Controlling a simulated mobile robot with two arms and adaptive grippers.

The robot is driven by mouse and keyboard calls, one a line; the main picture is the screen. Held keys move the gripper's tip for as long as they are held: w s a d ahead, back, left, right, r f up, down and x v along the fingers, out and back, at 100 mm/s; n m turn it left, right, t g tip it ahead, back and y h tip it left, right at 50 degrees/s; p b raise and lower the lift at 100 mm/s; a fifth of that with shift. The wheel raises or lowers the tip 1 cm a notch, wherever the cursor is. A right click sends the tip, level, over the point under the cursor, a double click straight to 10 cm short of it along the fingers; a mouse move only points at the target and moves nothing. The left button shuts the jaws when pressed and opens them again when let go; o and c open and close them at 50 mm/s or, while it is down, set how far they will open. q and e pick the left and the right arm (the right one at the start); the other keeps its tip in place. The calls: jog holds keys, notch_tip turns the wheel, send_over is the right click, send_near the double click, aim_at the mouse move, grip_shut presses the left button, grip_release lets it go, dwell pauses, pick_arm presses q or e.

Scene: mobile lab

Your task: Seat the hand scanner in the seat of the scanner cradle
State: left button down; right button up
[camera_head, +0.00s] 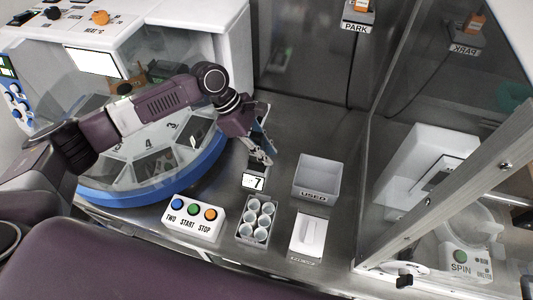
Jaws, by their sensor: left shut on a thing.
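My left gripper (262,150) reaches in over the bench from the left, pointing down and right. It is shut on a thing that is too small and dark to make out. The fingertips are just above a dark block with a white "7" plate (253,182). An orange and grey piece (363,5) sits above a "PARK" plate (356,27) at the back, cut by the top edge. I cannot tell whether it is the hand scanner or part of its cradle. My right gripper is not in view.
A grey "USED" bin (317,180), a rack of white cups (245,231), a white tray (293,248) and a button box (192,219) stand near the front. A blue-rimmed carousel (120,197) is left. A glass panel (385,130) bounds the right. The metal floor behind the bin is clear.

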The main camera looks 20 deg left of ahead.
pick_arm(q)
jog(key=shift+f, duration=0.8)
jog(key=c, duration=1.8)
grip_release()
jog(key=shift+f, duration=0.1)
jog(key=shift+o, duration=0.2)
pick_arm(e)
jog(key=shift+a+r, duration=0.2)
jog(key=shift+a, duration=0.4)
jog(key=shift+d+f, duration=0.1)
pick_arm(q)
jog(key=b+v, duration=0.2)
jog(key=v, duration=1)
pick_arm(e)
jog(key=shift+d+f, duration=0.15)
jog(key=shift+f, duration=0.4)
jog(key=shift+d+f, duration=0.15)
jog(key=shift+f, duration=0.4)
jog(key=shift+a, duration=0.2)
